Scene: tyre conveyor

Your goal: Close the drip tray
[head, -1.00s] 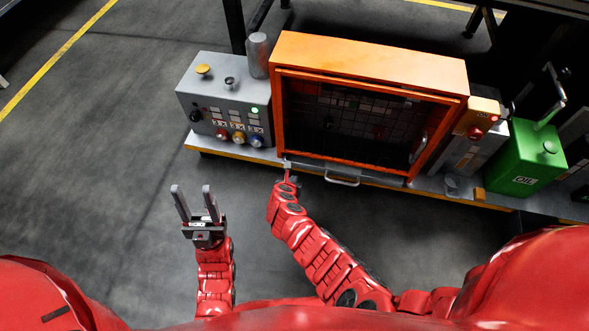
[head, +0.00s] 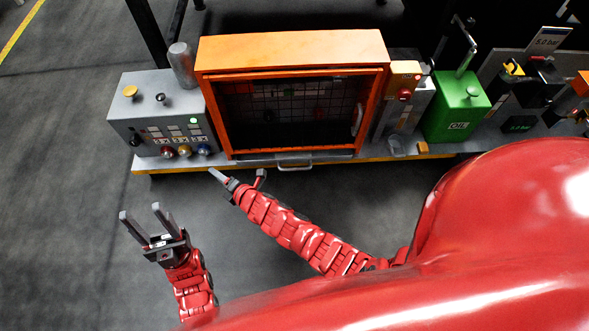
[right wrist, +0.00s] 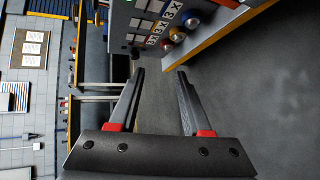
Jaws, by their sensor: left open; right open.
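The drip tray shows only as its pale metal handle (head: 295,167) at the front edge of the base, below the orange cabinet. The rest of the tray is hidden, and the handle sticks out only slightly past the yellow edge. My right gripper (head: 237,173) is open and empty, left of the handle and apart from it. In the right wrist view its spread fingers (right wrist: 160,72) have only bare floor between them; the handle is not in that view. My left gripper (head: 139,213) is open and empty over the floor, lower left.
The orange cabinet (head: 290,48) has a dark gridded door. A grey control box (head: 150,112) with buttons stands left of it. It also shows in the right wrist view (right wrist: 130,28). A green oil can (head: 456,108) stands to the right. The floor in front is clear.

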